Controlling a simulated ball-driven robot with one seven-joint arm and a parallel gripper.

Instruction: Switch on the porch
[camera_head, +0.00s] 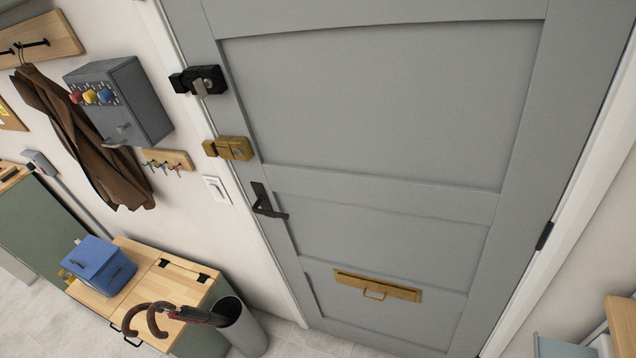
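A white wall switch plate (217,189) is on the wall just left of the door, beside the black door handle. Its lettering and its rocker position are too small to tell. A grey wall box (141,91) hangs higher up to the left, with red, yellow and blue round knobs (90,97) and small toggles on its face. I cannot tell from any label which control belongs to the porch. My gripper is not in view.
A grey door (380,110) fills the middle, shut, with black and brass locks, a black handle (268,203) and a brass letter slot (376,286). A brown coat (85,140), key rack (168,160), wooden-topped cabinet (150,285), blue box (98,265) and umbrella stand (243,330) are left.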

